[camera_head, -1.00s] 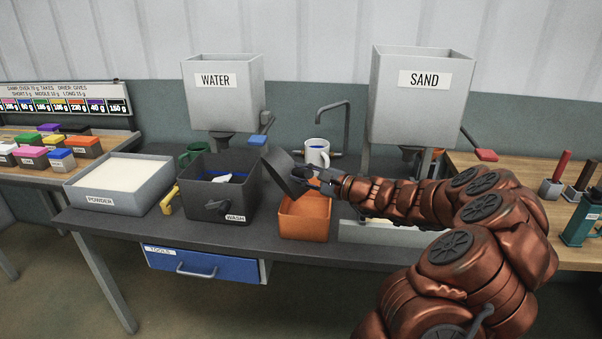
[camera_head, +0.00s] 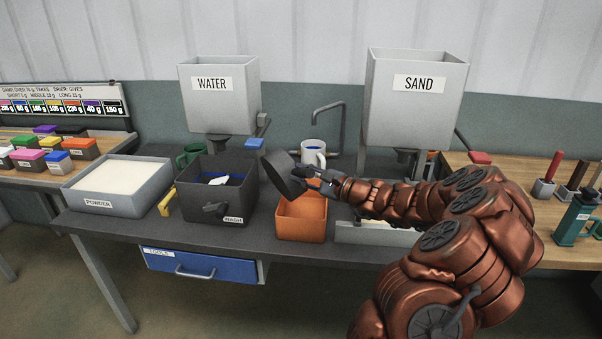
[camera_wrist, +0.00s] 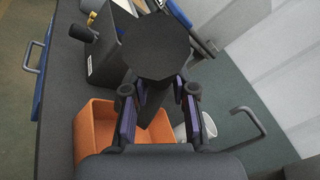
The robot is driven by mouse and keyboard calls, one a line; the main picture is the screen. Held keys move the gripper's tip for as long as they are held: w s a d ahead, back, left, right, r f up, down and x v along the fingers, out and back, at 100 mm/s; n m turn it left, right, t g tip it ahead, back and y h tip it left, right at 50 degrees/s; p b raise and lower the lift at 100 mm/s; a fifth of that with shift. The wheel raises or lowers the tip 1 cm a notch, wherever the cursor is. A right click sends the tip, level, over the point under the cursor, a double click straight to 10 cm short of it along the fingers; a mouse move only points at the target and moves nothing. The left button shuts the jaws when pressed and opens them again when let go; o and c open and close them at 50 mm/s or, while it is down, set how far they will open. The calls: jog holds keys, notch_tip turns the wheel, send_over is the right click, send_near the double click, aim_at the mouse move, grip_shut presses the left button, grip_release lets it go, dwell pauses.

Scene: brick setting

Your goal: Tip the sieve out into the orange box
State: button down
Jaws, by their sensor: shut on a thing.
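The sieve (camera_head: 285,172) is a dark round pan, held tilted on its side above the left back part of the orange box (camera_head: 302,226). My gripper (camera_head: 322,182) is shut on the sieve at its right side. In the wrist view the sieve (camera_wrist: 155,48) shows its dark flat face past the fingers of my gripper (camera_wrist: 158,98), and the orange box (camera_wrist: 92,128) lies below. The part of the box's inside that shows in the head view is plain orange. The inside of the sieve is hidden in both views.
The dark wash box (camera_head: 215,190) with a white thing in it stands just left. A white mug (camera_head: 313,152) and a tap (camera_head: 330,125) are behind. The powder tray (camera_head: 118,187) is further left; the water hopper (camera_head: 218,95) and sand hopper (camera_head: 418,100) rise behind.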

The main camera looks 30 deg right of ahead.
jog(key=shift+d+r+m+p, duration=0.1)
jog(key=shift+d+m+p, duration=0.2)
jog(key=shift+d+p, duration=0.2)
jog(key=shift+d+f+m+t+p, duration=0.2)
jog(key=shift+d+m+p, duration=0.15)
jog(key=shift+d, duration=0.25)
jog(key=shift+d+f+m+t+p, duration=0.1)
jog(key=shift+d+m+t+p, duration=0.15)
jog(key=shift+d+p, duration=0.25)
jog(key=shift+d+m+t+p, duration=0.25)
jog(key=shift+d+m+p, duration=0.45)
jog(key=shift+d, duration=0.05)
jog(key=shift+d+r+p, duration=0.15)
jog(key=shift+d+p, duration=0.15)
jog(key=shift+d+m+t, duration=0.3)
jog(key=shift+d+m, duration=0.05)
jog(key=shift+m, duration=0.15)
jog(key=shift+s+d+m+p, duration=0.1)
jog(key=shift+d+m+p, duration=0.65)
jog(key=shift+d+m, duration=0.1)
jog(key=shift+n, duration=0.25)
